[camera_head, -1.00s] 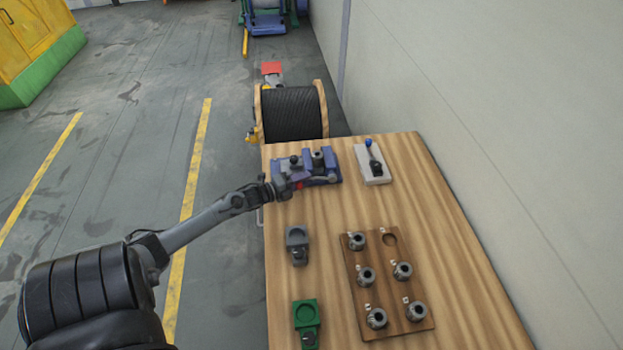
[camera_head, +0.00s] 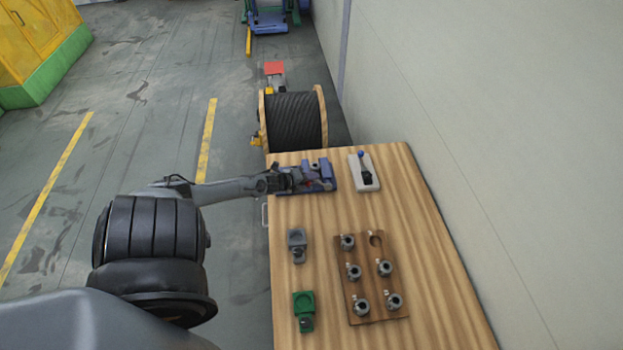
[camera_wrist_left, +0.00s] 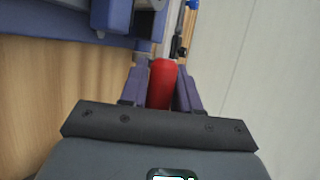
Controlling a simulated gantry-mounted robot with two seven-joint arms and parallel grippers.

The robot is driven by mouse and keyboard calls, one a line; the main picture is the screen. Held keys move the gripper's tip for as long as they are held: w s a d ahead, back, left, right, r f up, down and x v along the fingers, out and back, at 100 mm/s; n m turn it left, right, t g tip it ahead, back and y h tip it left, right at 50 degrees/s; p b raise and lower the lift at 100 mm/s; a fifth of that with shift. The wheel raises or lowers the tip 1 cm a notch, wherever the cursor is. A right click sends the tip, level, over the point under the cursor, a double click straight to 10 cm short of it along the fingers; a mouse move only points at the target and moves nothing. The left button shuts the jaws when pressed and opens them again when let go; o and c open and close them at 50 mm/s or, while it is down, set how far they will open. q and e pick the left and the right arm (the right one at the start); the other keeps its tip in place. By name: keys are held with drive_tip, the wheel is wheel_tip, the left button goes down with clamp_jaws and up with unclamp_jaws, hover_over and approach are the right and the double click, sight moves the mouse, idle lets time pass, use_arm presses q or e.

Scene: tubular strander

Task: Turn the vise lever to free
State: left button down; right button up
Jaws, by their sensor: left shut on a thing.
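The blue vise (camera_head: 327,174) sits at the far left end of the wooden table. Its lever has a red handle, which shows in the left wrist view (camera_wrist_left: 160,82) between the two fingers. My left gripper (camera_head: 300,181) reaches in from the left over the vise's left part and hides much of it. In the left wrist view the gripper (camera_wrist_left: 160,93) is shut on the red handle, a finger on each side. Blue vise parts (camera_wrist_left: 60,22) show at that view's top left. My right gripper is not in view.
A light block with a blue-knobbed lever (camera_head: 365,178) stands just right of the vise. Nearer are a grey fixture (camera_head: 297,244), a green fixture (camera_head: 304,311) and a wooden board (camera_head: 373,277) with several metal parts. A cable drum (camera_head: 294,122) stands beyond the table.

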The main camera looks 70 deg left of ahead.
use_arm(q)
drive_tip(key=shift+w+r, duration=0.65)
drive_tip(key=c, duration=1.2)
unclamp_jaws()
drive_tip(key=shift+d, duration=0.1)
drive_tip(key=shift+f, duration=0.1)
drive_tip(key=p+v, duration=0.1)
drive_tip(key=v, duration=1)
drive_tip(key=shift+f, duration=0.25)
